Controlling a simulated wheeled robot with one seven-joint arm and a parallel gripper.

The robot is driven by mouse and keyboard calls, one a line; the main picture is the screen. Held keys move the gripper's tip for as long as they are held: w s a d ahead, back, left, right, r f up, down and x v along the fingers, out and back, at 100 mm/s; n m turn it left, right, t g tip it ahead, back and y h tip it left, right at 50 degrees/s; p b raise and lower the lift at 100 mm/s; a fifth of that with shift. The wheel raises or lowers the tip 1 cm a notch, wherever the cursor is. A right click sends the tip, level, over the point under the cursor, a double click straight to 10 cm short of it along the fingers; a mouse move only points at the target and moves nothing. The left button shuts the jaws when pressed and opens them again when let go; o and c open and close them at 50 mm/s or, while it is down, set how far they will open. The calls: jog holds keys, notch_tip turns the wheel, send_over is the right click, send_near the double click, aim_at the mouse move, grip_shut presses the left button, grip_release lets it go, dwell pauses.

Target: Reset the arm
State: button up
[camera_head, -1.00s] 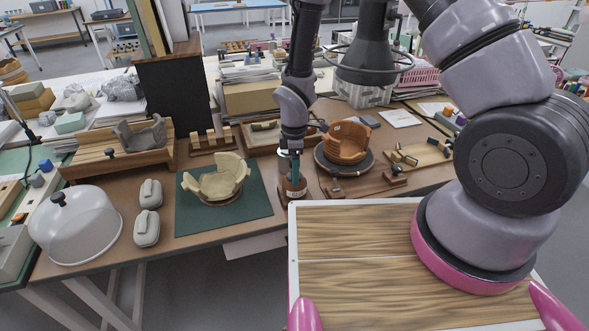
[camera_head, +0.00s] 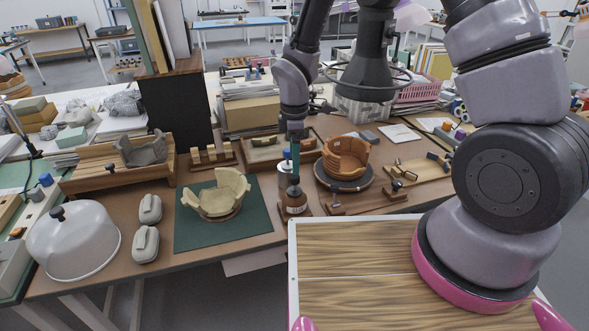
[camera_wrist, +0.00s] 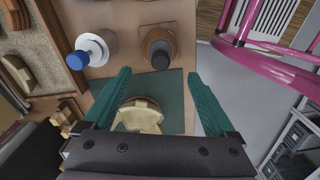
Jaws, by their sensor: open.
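My gripper (camera_head: 294,172) hangs from my arm above the wooden workbench, over the bottles. In the wrist view my gripper (camera_wrist: 160,76) shows two teal fingers spread wide with nothing held between them. The cream partly assembled vessel (camera_head: 217,195) stands on the green mat (camera_head: 255,221), to the left of my gripper. It also shows low between the fingers in the wrist view (camera_wrist: 141,113), partly hidden by the gripper body. The reddish-brown vessel (camera_head: 346,157) stands on a dark round stand to the right.
A brown bottle (camera_head: 293,205) and a white jar with a blue cap (camera_head: 284,184) stand close below my gripper. A clear dome (camera_head: 74,243) and two grey rounded objects are at the left. A lamp (camera_head: 372,75) hangs near my arm. A wooden tray (camera_head: 100,175) holds grey sherds.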

jog(key=shift+r, duration=0.35)
jog(key=d+r+m+t, duration=0.1)
jog(key=d+r+m, duration=0.25)
jog(key=r, duration=0.35)
jog(key=w+d+r+m+t+y, duration=0.1)
jog(key=d+r+m, duration=0.2)
jog(key=d+r, duration=0.3)
jog(key=d+r+m+t, duration=0.1)
jog(key=d+r+m, duration=0.25)
jog(key=r, duration=0.45)
jog(key=s+d+r+m+t, duration=0.2)
jog(key=s+d+r+m, duration=0.3)
jog(key=s+r+m, duration=0.1)
jog(key=s+d+r+m+t+y, duration=0.1)
jog(key=s+d+r+m, duration=0.3)
jog(key=r, duration=0.5)
jog(key=s+m+t, duration=0.1)
jog(key=s+m, duration=0.1)
jog(key=s, duration=0.1)
jog(key=shift+s+d+m, duration=0.25)
jog(key=shift+d+m, duration=0.15)
